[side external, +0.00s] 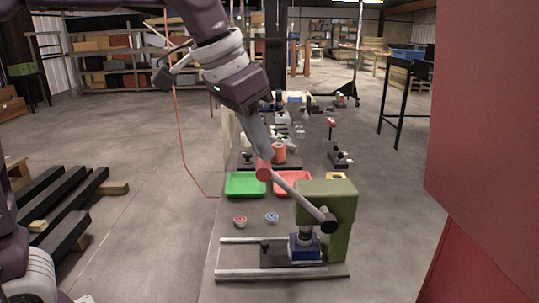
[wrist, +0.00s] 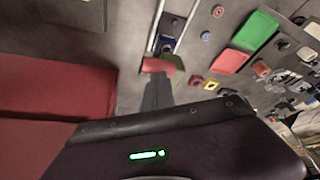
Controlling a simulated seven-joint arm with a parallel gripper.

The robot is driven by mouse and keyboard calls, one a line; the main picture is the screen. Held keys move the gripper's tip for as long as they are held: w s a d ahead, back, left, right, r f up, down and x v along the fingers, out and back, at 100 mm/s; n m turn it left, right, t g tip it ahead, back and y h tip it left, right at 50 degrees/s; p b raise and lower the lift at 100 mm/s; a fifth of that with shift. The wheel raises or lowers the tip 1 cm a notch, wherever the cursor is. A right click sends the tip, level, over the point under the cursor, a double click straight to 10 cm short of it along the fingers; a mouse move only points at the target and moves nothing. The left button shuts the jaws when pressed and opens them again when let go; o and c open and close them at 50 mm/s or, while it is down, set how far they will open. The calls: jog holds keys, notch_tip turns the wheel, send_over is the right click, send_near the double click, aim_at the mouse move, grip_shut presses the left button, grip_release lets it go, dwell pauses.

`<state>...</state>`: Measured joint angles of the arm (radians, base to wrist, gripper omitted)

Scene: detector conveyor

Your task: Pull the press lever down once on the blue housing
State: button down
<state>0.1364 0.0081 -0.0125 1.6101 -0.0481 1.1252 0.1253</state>
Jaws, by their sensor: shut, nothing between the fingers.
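The olive-green press (side external: 338,205) stands near the front end of the bench. Its grey lever (side external: 300,195) slopes from the pivot up and left to a red grip (side external: 263,171). The blue housing (side external: 304,247) sits under the press ram. My gripper (side external: 264,153) is shut and empty, with its fingertips right at the top of the red grip; I cannot tell if they touch. In the wrist view my grey fingers (wrist: 158,88) point at the red grip (wrist: 158,66); part of the blue housing (wrist: 167,45) shows beyond it.
Silver rails (side external: 270,274) run under the press. A green tray (side external: 246,184), a red tray (side external: 290,182) and two small round parts, one red (side external: 240,221) and one blue (side external: 272,217), lie behind. A large red panel (side external: 485,110) fills the right side.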

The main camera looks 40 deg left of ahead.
jog(key=shift+s+a+f, duration=0.15)
jog(key=shift+s+f, duration=0.05)
jog(key=shift+f, duration=0.1)
jog(key=shift+s+a+f, duration=0.25)
jog(key=shift+f, duration=0.15)
jog(key=shift+s+a+f, duration=0.2)
jog(key=shift+f, duration=0.3)
jog(key=shift+s+a+f, duration=0.2)
jog(key=shift+f, duration=0.2)
jog(key=shift+s+a+f, duration=0.2)
jog(key=shift+f, duration=0.2)
jog(key=shift+f, duration=0.1)
jog(key=shift+s+a+f, duration=0.15)
jog(key=shift+a+f, duration=0.05)
jog(key=shift+f, duration=0.25)
jog(key=shift+s+a+f, duration=0.15)
jog(key=shift+f, duration=0.25)
